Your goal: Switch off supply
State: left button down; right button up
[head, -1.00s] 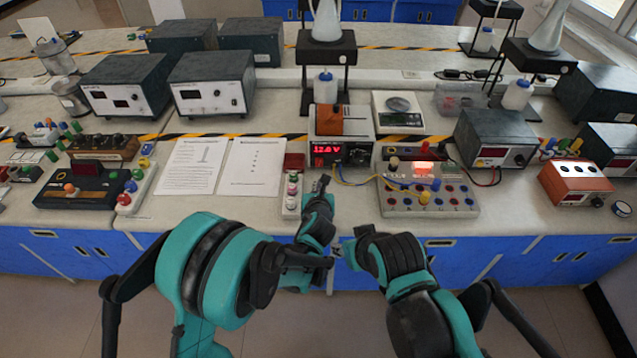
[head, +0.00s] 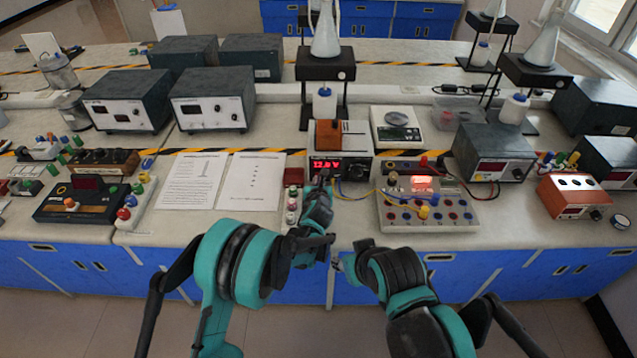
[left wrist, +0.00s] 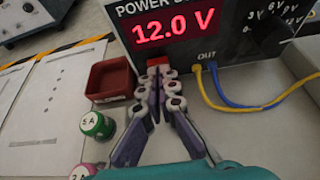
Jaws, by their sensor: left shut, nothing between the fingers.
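The power supply (head: 357,167) stands at mid-table with its red display lit. In the left wrist view its display (left wrist: 175,32) reads 12.0 V. A red switch-like part (left wrist: 157,62) sits low on its front panel, at the left below the display. My left gripper (head: 322,180) is shut and empty at the front of the supply. In the left wrist view its fingertips (left wrist: 158,72) are right at the red part; I cannot tell whether they touch it. My right gripper (head: 340,262) is low at the table's front edge, its fingers unclear.
Yellow and blue wires (left wrist: 218,92) run from the supply's outlet to the grey circuit board (head: 428,214) at right. Paper sheets (head: 195,181) lie further left.

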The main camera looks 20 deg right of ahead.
pick_arm(q)
jog(key=shift+w, duration=0.1)
jog(key=shift+w+d+r, duration=0.1)
jog(key=shift+w+r, duration=0.05)
jog(key=shift+w, duration=0.2)
jog(key=shift+s, duration=0.1)
jog(key=shift+r, duration=0.1)
jog(key=shift+r+p, duration=0.3)
jog(key=shift+r, duration=0.4)
